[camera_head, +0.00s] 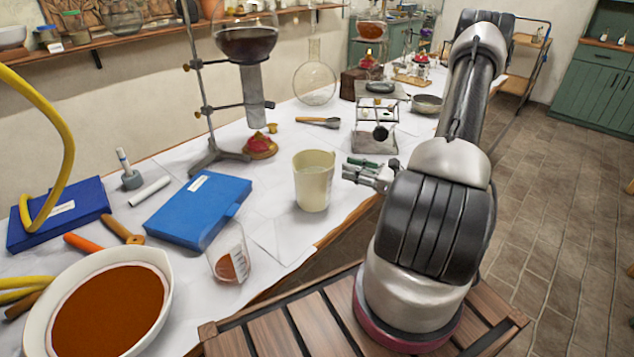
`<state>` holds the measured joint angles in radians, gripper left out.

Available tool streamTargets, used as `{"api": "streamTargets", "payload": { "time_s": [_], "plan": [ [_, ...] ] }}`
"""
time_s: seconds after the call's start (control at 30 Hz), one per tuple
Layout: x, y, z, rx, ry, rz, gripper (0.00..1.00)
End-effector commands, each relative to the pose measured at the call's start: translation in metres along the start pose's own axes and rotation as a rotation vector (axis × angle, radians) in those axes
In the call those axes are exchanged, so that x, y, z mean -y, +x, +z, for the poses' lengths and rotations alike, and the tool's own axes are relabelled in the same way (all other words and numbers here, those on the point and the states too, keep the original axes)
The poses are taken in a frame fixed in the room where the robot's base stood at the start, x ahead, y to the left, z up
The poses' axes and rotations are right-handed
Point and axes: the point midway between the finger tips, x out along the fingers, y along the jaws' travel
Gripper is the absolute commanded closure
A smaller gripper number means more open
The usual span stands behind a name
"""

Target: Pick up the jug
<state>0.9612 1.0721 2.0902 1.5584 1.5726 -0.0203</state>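A cream jug (313,183) stands upright near the front edge of the white-covered table, in the middle of the head view. Its mouth faces up and a pale inside shows. My gripper (350,170) is just right of the jug, at about the height of its upper half, with its fingers pointing left toward it. The fingers look spread, with a gap between them and nothing held. A small gap seems to lie between the fingertips and the jug. The jug's handle cannot be made out.
A tilted glass beaker (228,254) and a blue book (198,208) lie left of the jug. A large bowl of brown-red stuff (108,310) is at the front left. A metal stand (205,100) holds a dark flask behind. A small rack (375,130) stands behind my gripper.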

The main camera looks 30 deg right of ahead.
Motion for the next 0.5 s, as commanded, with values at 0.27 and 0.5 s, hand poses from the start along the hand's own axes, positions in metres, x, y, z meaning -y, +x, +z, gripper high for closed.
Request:
{"api": "streamTargets", "payload": {
  "time_s": [0.27, 0.5],
  "plan": [
    [-0.002, 0.041, 0.002, -0.001, -0.001, 0.007, 0.76],
    [-0.001, 0.062, 0.002, -0.002, -0.001, 0.004, 0.76]
  ]
}}
